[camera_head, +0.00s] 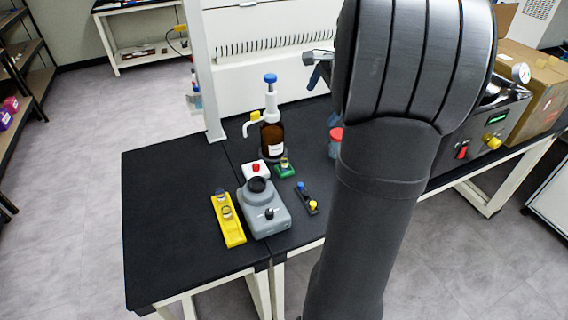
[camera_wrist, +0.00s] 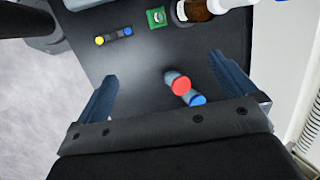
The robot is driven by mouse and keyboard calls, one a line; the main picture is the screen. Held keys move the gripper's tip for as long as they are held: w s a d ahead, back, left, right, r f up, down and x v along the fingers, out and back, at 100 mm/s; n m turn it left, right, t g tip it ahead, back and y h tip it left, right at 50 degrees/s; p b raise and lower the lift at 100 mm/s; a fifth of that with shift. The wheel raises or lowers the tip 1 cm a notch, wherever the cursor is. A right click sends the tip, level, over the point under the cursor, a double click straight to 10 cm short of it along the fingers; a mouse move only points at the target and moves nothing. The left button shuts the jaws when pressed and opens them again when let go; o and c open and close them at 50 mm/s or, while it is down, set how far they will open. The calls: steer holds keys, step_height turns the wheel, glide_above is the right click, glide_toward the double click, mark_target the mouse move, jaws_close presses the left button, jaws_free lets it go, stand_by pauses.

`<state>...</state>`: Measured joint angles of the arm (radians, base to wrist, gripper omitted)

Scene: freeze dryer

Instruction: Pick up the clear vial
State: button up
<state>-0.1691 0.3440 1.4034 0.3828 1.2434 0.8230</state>
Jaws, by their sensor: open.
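Small vials (camera_head: 227,212) sit in a yellow rack (camera_head: 236,236) at the left of the table in the head view. Another small vial (camera_head: 284,162) stands in a green holder (camera_head: 287,172). The green holder also shows at the top of the wrist view (camera_wrist: 156,18), ahead of my fingers. I cannot tell for sure which vial is the clear one. The yellow rack is not in the wrist view.
A grey device (camera_head: 265,215) stands beside the yellow rack. A brown bottle (camera_head: 272,138) stands behind the green holder. Red-capped (camera_wrist: 181,86) and blue-capped (camera_wrist: 197,99) containers lie below my gripper. A dark holder (camera_head: 307,200) is right of the device. The table's left side is clear.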

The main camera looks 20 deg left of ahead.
steer(key=shift+v, duration=1.05)
steer(key=c, duration=1.1)
steer(key=shift+a+f, duration=0.1)
steer(key=m+g+h, duration=0.1)
steer(key=m+h, duration=0.3)
steer(key=m, duration=0.1)
glide_above(284, 158)
step_height(284, 158, down, 12)
steer(key=f, duration=1.1)
steer(key=shift+w+a+f, duration=0.1)
steer(key=shift+w+f, duration=0.15)
steer(key=shift+f, duration=0.05)
steer(key=shift+s+f, duration=0.15)
steer(key=shift+f, duration=1.3)
steer(key=shift+s+f, duration=0.1)
steer(key=shift+f, duration=1.35)
